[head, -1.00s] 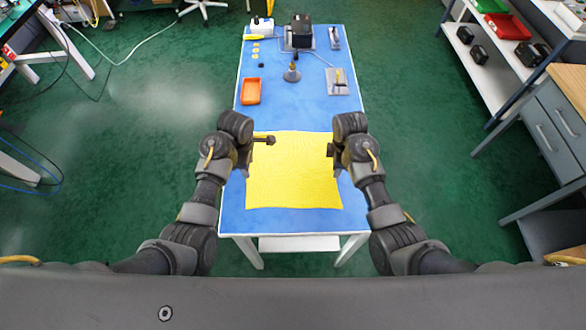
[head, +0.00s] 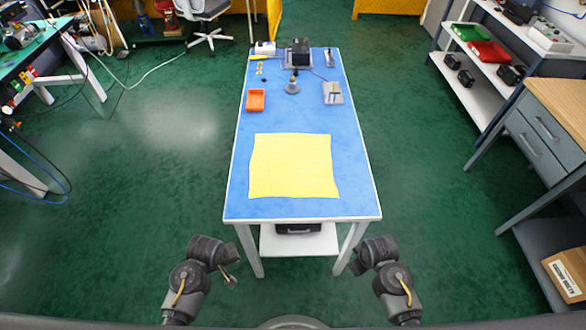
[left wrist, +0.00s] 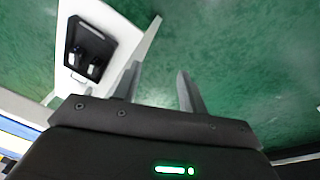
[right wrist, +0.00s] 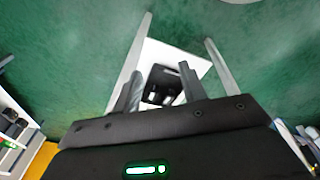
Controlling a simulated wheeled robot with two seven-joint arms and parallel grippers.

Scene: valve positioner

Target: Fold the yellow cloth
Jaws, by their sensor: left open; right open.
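The yellow cloth (head: 292,168) lies flat and spread out as a rough square on the blue table top (head: 350,190), near its front half. No fold shows in it. My left gripper (head: 232,278) is open and empty, below and in front of the table's front left corner. In the left wrist view, its two fingers (left wrist: 158,88) are apart with floor between them. My right gripper (head: 352,268) is open and empty, in front of the table's front right corner. In the right wrist view, its fingers (right wrist: 158,92) are apart. Neither gripper touches the cloth.
An orange tray (head: 256,101), a cone-shaped metal part (head: 292,86), a grey plate fixture (head: 333,94) and a black box (head: 300,52) stand on the table's far half. A lower shelf (head: 320,240) holds a black case (head: 298,229). A wooden-topped cabinet (head: 545,130) stands at right.

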